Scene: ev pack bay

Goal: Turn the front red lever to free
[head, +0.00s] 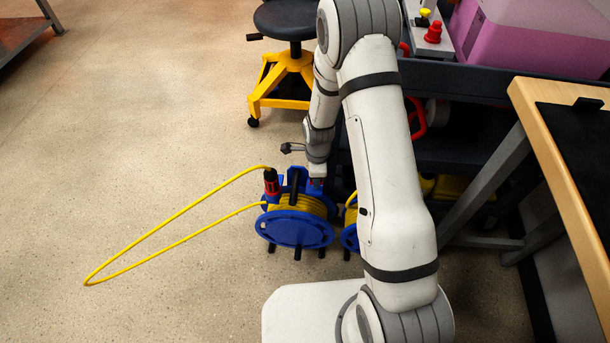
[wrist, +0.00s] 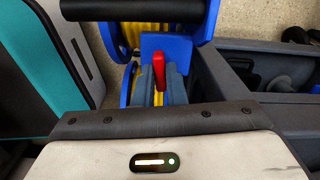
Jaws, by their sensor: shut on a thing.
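A blue cable reel (head: 296,229) wound with yellow cable stands on the floor, with a second blue reel (head: 350,238) beside it, partly hidden by my arm. In the wrist view a red lever (wrist: 158,69) stands against a blue plate (wrist: 178,46), between the two grey-blue fingers of my gripper (wrist: 159,84). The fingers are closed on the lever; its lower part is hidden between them. In the head view my gripper (head: 317,183) points down at the top of the nearer reel, and the lever is too small there to make out clearly.
A yellow cable (head: 145,235) loops out over the floor to the left from a red-and-black connector (head: 271,183). A stool with a yellow base (head: 268,95) stands behind. A wooden-topped bench (head: 560,150) and a dark cart (head: 465,83) are at the right. The left floor is mostly open.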

